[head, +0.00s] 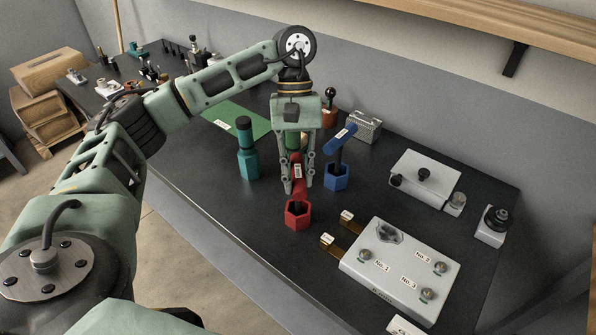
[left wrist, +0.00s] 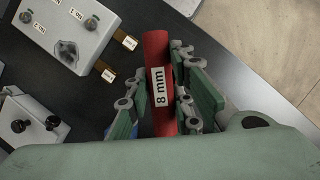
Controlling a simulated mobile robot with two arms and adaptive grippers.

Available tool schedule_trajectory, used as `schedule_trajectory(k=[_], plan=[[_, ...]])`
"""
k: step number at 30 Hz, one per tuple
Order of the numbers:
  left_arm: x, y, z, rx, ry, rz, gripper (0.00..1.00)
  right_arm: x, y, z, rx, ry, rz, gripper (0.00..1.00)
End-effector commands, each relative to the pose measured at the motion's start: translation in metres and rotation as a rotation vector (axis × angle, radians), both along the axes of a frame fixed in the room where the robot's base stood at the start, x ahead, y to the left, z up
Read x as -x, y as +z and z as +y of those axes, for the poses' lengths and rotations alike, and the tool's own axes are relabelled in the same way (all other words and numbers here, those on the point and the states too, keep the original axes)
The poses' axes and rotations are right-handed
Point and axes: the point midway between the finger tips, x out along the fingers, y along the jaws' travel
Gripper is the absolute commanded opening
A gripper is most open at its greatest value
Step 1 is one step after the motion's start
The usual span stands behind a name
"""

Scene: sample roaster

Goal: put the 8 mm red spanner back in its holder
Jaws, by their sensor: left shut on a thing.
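The red spanner (head: 299,184), labelled "8 mm", is held between the fingers of my left gripper (head: 299,186). The left wrist view shows its red handle (left wrist: 156,48) and label between the finger pads. The red six-sided holder (head: 297,215) stands on the bench directly below the spanner. The spanner's lower end is at or just over the holder's mouth; I cannot tell whether it is inside. The holder is not clearly distinguishable in the left wrist view. My right gripper is not in view.
A blue spanner (head: 341,140) leans in a blue holder (head: 337,178) close right of my gripper. A white box with numbered knobs (head: 392,278) and brown tabs is at front right. Bare bench lies front left of the red holder.

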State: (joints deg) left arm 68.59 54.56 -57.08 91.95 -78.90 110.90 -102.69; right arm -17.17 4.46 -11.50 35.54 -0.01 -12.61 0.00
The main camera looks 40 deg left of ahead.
Motion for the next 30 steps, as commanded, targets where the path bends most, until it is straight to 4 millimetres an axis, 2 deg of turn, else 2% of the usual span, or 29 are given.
schedule_trajectory(k=[2, 3, 10, 22, 30], plan=[[0.0, -0.004, 0.0, 0.001, 0.0, -0.001, 0.0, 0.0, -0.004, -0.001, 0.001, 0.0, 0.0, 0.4], [0.0, -0.003, 0.0, 0.001, 0.0, -0.001, 0.22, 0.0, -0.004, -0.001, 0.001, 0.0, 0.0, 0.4], [0.0, -0.002, 0.0, 0.0, 0.0, 0.0, 0.42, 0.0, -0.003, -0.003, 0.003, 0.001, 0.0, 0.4], [-0.002, 0.003, 0.001, 0.001, 0.001, -0.002, 0.43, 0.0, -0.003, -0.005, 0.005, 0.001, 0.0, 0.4], [-0.015, 0.042, 0.011, -0.001, 0.002, -0.004, 0.43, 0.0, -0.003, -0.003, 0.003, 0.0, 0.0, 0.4]])
